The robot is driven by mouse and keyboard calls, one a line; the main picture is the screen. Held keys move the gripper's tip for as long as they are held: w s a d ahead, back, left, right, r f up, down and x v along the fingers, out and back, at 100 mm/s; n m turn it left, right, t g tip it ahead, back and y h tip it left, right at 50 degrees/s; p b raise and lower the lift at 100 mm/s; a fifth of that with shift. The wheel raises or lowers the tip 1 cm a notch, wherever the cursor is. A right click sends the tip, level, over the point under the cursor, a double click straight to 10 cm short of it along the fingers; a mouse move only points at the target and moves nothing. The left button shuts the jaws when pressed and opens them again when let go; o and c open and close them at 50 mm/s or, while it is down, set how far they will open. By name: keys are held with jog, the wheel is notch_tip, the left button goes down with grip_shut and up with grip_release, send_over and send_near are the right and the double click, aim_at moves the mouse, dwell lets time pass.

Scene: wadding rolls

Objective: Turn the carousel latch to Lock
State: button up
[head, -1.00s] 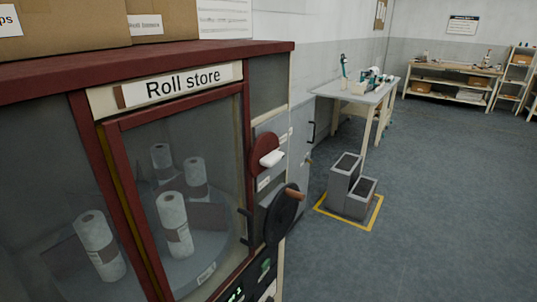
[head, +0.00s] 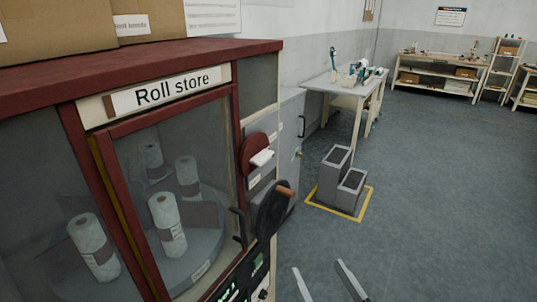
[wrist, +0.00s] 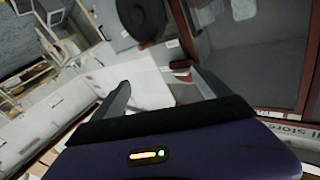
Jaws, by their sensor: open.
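The latch is a dark red disc (head: 253,157) with a white lever (head: 261,158), on the grey side panel right of the cabinet's glass door. The lever points right and slightly up; I cannot read the small labels near it. My gripper (head: 318,266) shows as two separate fingertips at the bottom edge, open and empty, low and right of the latch in the picture. In the wrist view my gripper (wrist: 160,78) has its fingers apart over a pale surface. A small dark red piece (wrist: 180,65) shows near the right fingertip; I cannot tell whether it is the latch.
A black handwheel (head: 274,208) with a brown knob sticks out below the latch, also in the wrist view (wrist: 140,22). The Roll store cabinet (head: 150,60) holds several white rolls. Grey steps (head: 337,178) stand on the floor by a workbench (head: 345,82). Open floor lies right.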

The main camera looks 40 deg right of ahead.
jog(key=w+d+r+n+t+y+p, duration=0.1)
jog(key=w+d+r, duration=0.5)
jog(key=w+d, duration=0.25)
jog(key=w+d+r+n+y+p, duration=0.1)
jog(key=w+d+r+y, duration=0.1)
jog(key=w+d+r, duration=0.65)
jog(key=n+y, duration=0.8)
jog(key=y, duration=0.1)
send_near(268, 157)
jog(key=d+x, duration=0.1)
jog(key=x, duration=0.3)
jog(key=p+x, duration=0.1)
jog(key=x, duration=0.2)
jog(key=a+p+x, duration=0.1)
jog(key=x, duration=0.2)
jog(key=c, duration=1.4)
jog(key=shift+o, duration=0.2)
